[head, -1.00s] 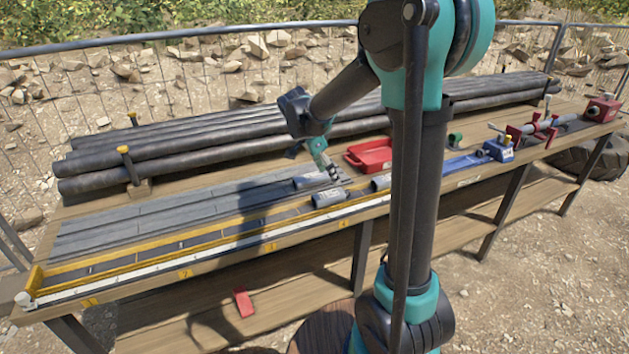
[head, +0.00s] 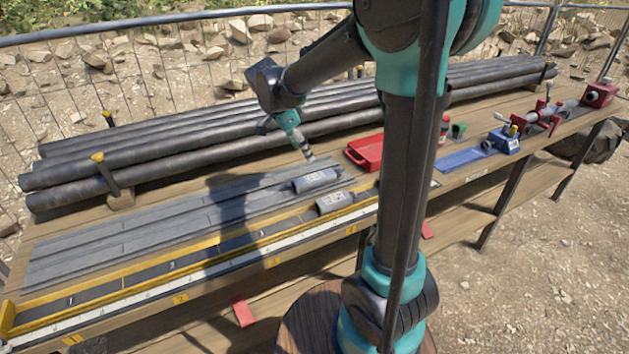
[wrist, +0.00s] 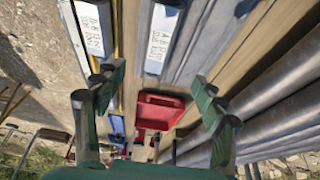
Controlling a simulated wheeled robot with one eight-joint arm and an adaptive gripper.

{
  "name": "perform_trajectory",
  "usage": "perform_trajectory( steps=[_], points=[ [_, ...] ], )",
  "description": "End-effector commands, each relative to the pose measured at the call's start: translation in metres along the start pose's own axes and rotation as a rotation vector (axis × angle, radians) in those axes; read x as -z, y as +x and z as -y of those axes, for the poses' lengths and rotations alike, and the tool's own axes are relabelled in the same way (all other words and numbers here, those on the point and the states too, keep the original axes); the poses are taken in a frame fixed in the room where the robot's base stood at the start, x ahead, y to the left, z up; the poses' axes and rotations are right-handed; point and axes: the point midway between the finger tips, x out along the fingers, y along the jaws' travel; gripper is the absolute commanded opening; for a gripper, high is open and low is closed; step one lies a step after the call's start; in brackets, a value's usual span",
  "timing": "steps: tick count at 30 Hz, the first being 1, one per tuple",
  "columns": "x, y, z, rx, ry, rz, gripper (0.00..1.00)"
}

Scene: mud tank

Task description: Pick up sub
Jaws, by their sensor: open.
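Two short grey cylinders with white printed labels lie on the bench; I cannot tell which is the sub. The rear cylinder (head: 318,180) lies on the grey grooved rack, and the front cylinder (head: 335,201) lies at the yellow-edged rail. In the wrist view the front one (wrist: 92,28) is at upper left and the rear one (wrist: 160,45) at top centre. My gripper (head: 308,153) is open and empty, just behind the rear cylinder and apart from it. Its two green fingers (wrist: 157,92) are spread wide in the wrist view.
Long dark pipes (head: 200,139) lie along the back of the bench. A red tray (head: 366,153) is right of my gripper. Further right are a red bottle (head: 444,131), a green cup (head: 459,131), a blue tray (head: 464,158) and a red vise (head: 541,122). My arm hides part of the bench.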

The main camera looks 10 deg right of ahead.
Motion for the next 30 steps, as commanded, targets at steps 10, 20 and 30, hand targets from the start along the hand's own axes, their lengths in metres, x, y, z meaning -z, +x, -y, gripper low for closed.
perform_trajectory(
  steps=[10, 20, 30],
  points=[
    [0.0, 0.059, 0.0, 0.0, 0.001, 0.0, 0.7],
    [-0.004, 0.086, -0.002, 0.0, 0.001, 0.0, 0.7],
    [-0.006, 0.118, -0.003, 0.0, 0.0, 0.0, 0.7]
  ],
)
